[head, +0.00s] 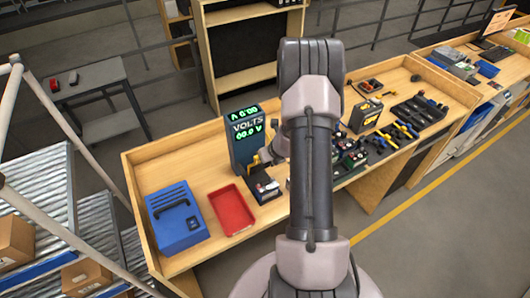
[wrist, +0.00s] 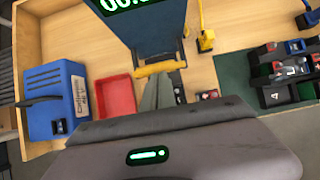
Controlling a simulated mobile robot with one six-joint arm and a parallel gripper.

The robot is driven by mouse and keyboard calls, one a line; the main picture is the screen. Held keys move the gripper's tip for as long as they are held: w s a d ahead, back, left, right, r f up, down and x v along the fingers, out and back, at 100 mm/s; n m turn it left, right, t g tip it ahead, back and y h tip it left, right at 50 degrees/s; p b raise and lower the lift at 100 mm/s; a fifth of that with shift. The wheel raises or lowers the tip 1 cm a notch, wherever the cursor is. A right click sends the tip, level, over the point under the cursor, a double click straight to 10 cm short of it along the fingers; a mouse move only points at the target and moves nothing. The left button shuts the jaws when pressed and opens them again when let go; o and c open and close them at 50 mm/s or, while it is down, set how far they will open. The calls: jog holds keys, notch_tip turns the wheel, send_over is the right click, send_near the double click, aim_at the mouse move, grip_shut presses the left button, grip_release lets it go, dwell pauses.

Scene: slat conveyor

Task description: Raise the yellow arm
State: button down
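A yellow bar, apparently the yellow arm (wrist: 160,68), lies across the wrist view just in front of the blue-grey voltage display unit (wrist: 150,30). In the head view a small yellow part (head: 257,158) shows low beside the display unit (head: 247,138), above a dark base (head: 264,190). My gripper (wrist: 160,85) reaches toward the yellow bar, with dark narrow parts ending at or just under it. I cannot tell whether they touch it, or how far apart the fingers are. In the head view my arm hides much of this area.
A blue case (head: 175,218) and a red tray (head: 232,210) lie on the wooden bench (head: 150,165) to the left. Tools and dark trays (head: 418,113) fill the right. Another yellow item (wrist: 205,40) stands right of the display. Bare wood shows around the red tray.

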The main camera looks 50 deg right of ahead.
jog(key=shift+w+d+r+p, duration=0.2)
jog(key=shift+w+p, duration=0.1)
jog(key=shift+w, duration=0.45)
jog(key=shift+w+d+r+p, duration=0.15)
jog(key=shift+w+d+p, duration=0.15)
jog(key=shift+w, duration=0.5)
jog(key=shift+w+d+r+p, duration=0.15)
jog(key=shift+w+p, duration=0.15)
jog(key=shift+w, duration=0.45)
jog(key=shift+w+r, duration=0.1)
jog(key=shift+w, duration=0.05)
jog(key=shift+d, duration=0.1)
